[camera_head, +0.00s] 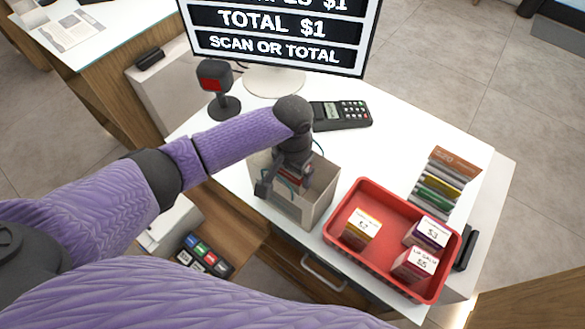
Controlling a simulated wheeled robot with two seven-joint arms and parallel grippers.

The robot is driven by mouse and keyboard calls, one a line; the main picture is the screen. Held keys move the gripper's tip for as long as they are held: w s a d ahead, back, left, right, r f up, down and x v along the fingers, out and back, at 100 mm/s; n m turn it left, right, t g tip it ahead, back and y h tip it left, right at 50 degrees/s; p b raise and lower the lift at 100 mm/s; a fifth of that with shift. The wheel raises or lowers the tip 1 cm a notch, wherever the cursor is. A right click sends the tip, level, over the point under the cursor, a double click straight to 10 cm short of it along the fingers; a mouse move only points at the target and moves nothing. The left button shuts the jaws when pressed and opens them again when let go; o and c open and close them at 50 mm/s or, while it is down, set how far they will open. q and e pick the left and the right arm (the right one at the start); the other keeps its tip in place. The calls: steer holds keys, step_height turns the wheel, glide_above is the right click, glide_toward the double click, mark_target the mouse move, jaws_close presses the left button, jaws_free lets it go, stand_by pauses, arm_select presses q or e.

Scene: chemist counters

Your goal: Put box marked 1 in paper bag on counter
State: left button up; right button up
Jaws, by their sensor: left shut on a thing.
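The open paper bag (308,211) stands upright on the white counter (390,160), left of the red tray. My left gripper (283,186) points down into the bag's mouth. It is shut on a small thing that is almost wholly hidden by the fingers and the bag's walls. I cannot read any mark on it, so I cannot tell from the picture that it is the box marked 1. No box marked 1 shows elsewhere. My right gripper is out of view.
The red tray (345,238) holds boxes marked $2 (361,230), $3 (430,233) and $5 (416,263). Behind stand a card terminal (341,115), a scanner (216,85) and a screen (275,35) reading TOTAL $1. A rack (440,180) stands at the right.

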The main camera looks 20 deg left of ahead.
arm_select(q)
steer(key=o, duration=1)
step_height(320, 180, up, 10)
steer(key=shift+p, duration=0.9)
step_height(320, 180, up, 7)
steer(key=p, duration=0.9)
